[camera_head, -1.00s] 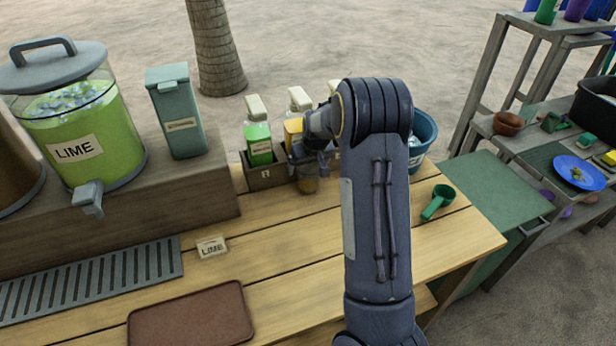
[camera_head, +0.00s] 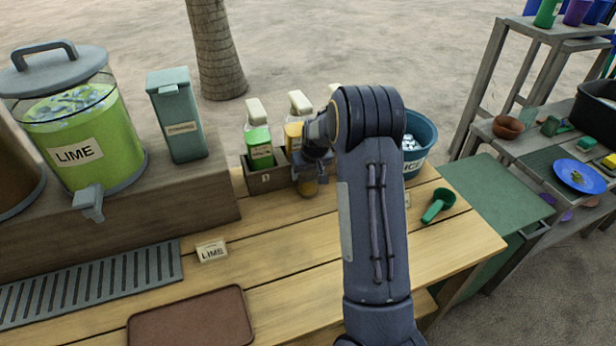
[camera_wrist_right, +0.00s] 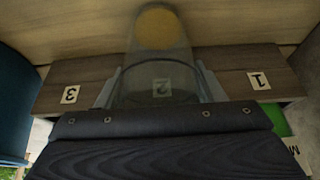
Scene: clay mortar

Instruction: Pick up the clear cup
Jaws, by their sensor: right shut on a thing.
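The clear cup (camera_wrist_right: 160,50) shows in the right wrist view between the two fingers of my right gripper (camera_wrist_right: 158,82). The fingers are shut on its sides. A round yellowish area shows at its far end, and the number 2 label shows through its clear wall. In the head view the cup (camera_head: 308,187) is just visible below my right gripper (camera_head: 312,166), in front of the bottle rack. My right arm and hand hide much of it. I cannot tell whether its base touches the table. My left gripper is out of view.
The wooden bottle rack (camera_head: 265,180) with numbered slots stands close behind the cup. A blue ice bucket (camera_head: 421,135) is to the right, and a green scoop (camera_head: 438,205) lies nearby. A lime dispenser (camera_head: 85,140) stands left.

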